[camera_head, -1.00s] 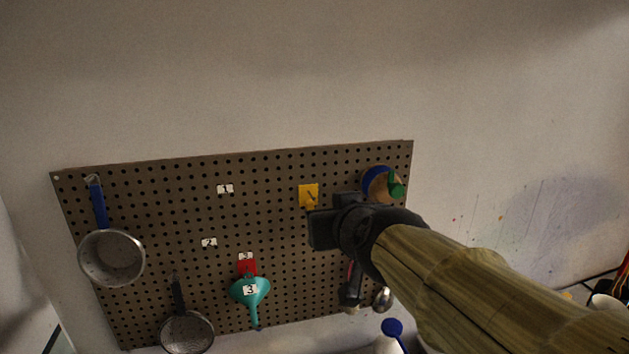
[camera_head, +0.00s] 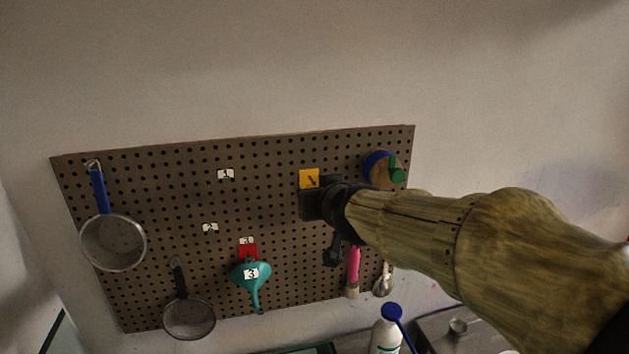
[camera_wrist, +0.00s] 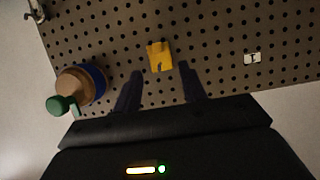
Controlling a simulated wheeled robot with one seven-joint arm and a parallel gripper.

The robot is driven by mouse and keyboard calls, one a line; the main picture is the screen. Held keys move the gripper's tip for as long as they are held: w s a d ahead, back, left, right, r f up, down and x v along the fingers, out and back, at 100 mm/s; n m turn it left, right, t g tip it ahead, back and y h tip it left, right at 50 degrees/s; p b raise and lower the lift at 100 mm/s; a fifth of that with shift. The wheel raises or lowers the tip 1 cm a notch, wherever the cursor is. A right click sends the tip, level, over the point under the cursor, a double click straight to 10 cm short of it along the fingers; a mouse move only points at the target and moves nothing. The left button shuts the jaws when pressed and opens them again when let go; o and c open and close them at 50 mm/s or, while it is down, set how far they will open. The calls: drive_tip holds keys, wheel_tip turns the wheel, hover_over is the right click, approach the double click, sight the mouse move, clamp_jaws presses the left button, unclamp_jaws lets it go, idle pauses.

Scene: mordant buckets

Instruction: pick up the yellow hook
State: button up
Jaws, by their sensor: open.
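The yellow hook (camera_head: 309,178) is a small yellow plate with a dark peg, fixed to the upper right part of the brown pegboard (camera_head: 150,200). In the wrist view the yellow hook (camera_wrist: 160,56) lies just beyond and between my two fingertips. My gripper (camera_wrist: 159,78) is open and empty, with one dark finger on each side of the hook's line. In the head view my gripper (camera_head: 308,203) is just below the hook and partly covers the board there. I cannot tell the exact depth gap between fingers and hook.
A blue-and-tan roll with a green end (camera_head: 382,169) hangs to the right of the hook. A white bottle (camera_head: 385,338) stands below.

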sight(308, 178)
drive_tip(key=x, duration=0.3)
drive_tip(key=shift+w+f, duration=0.2)
drive_tip(key=shift+w, duration=0.1)
drive_tip(key=x, duration=0.2)
drive_tip(key=p+x, duration=0.1)
drive_tip(key=x, duration=0.2)
drive_tip(key=shift+w+d+r, duration=0.15)
drive_tip(key=shift+w+d, duration=0.05)
drive_tip(key=shift+w, duration=0.05)
idle(0.3)
clamp_jaws()
